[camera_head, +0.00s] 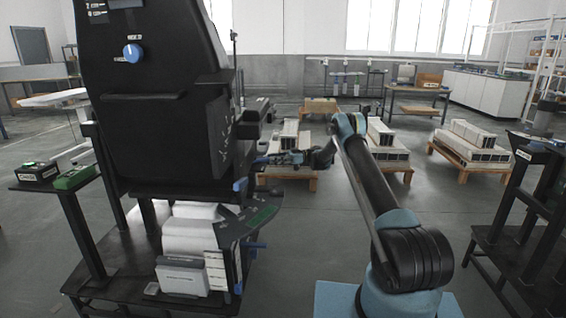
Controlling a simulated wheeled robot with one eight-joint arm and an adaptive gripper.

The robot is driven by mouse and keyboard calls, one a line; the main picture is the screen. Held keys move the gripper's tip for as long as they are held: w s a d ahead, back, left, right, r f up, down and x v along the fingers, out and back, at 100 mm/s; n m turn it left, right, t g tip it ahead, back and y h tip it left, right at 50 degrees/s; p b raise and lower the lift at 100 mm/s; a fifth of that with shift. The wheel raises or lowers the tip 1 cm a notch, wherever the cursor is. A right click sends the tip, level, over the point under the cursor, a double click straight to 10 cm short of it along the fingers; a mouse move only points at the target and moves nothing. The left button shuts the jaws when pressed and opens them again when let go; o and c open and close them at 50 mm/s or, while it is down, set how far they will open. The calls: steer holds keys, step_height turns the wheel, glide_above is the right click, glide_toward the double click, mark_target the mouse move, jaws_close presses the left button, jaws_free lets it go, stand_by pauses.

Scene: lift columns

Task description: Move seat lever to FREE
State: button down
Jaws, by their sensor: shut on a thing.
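The black seat (150,110) stands at left with its back toward me and a blue round knob (133,53) on it. Beside its lower right side is a dark curved plate (233,232) with a green section (262,214); its lettering is too small to read. A small blue part (240,184), apparently of the seat lever, shows above the plate's left end. My gripper (262,162) reaches in from the right beside the seat, below the armrest end. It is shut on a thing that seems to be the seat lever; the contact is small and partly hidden.
White boxes (187,240) sit under the seat. Pallets with pale blocks (290,150) stand behind my arm. A dark stand (515,210) is at right. The floor between the seat and my base is clear.

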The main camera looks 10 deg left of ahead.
steer(key=shift+w+d+r, duration=0.1)
steer(key=shift+w+d, duration=0.45)
steer(key=shift+w, duration=0.1)
steer(key=c, duration=1.4)
jaws_free()
steer(key=shift+d, duration=0.1)
steer(key=shift+g, duration=0.3)
steer(key=v, duration=1.1)
steer(key=shift+w+d, duration=0.2)
steer(key=shift+d, duration=0.1)
